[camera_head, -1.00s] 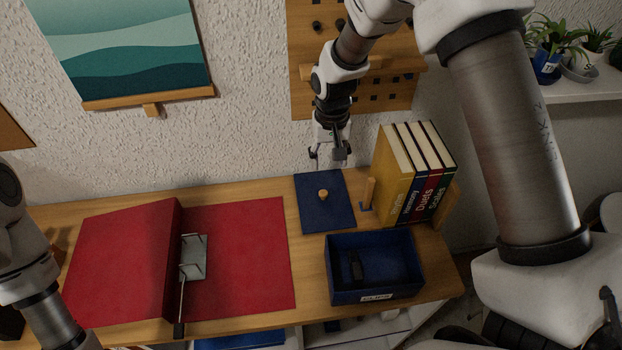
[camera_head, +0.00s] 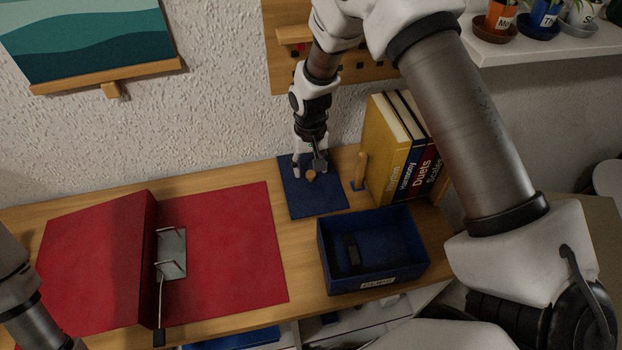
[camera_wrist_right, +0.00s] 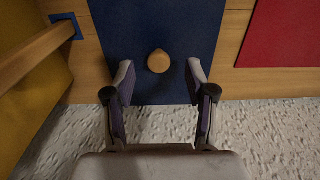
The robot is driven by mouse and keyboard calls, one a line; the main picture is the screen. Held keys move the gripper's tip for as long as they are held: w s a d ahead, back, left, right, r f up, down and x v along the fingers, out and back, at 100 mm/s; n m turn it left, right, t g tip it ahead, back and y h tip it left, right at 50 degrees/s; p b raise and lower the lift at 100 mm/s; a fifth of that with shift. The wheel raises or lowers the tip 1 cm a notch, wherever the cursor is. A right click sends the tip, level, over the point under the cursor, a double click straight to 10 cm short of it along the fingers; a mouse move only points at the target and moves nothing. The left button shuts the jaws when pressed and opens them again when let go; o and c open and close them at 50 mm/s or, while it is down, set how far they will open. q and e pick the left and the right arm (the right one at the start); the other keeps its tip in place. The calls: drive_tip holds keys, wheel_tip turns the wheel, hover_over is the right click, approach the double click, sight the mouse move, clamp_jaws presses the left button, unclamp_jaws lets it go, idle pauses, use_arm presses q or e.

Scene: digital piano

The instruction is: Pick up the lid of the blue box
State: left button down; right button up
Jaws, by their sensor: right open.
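The lid is a flat dark blue panel (camera_head: 313,199) with a round wooden knob (camera_head: 311,176), lying on the wooden desk. The open blue box (camera_head: 331,262) stands in front of it, with a label on its front and a dark object inside. My right gripper (camera_head: 310,171) is open, pointing down over the lid at the knob. In the right wrist view the knob (camera_wrist_right: 158,61) lies just ahead of the gap between the open fingertips (camera_wrist_right: 158,82), over the blue lid (camera_wrist_right: 150,22). The left gripper is out of view; only part of my left arm shows.
A wooden peg on a blue base (camera_head: 360,170) and a row of upright books (camera_head: 390,152) stand right of the lid. An open red binder (camera_head: 235,245) lies to the left. The textured wall (camera_head: 215,120) is close behind the lid.

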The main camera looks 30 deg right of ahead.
sight(311, 173)
wheel_tip(311, 173, down, 4)
drive_tip(key=shift+w+d+r, duration=0.1)
drive_tip(key=shift+r, duration=0.25)
clamp_jaws()
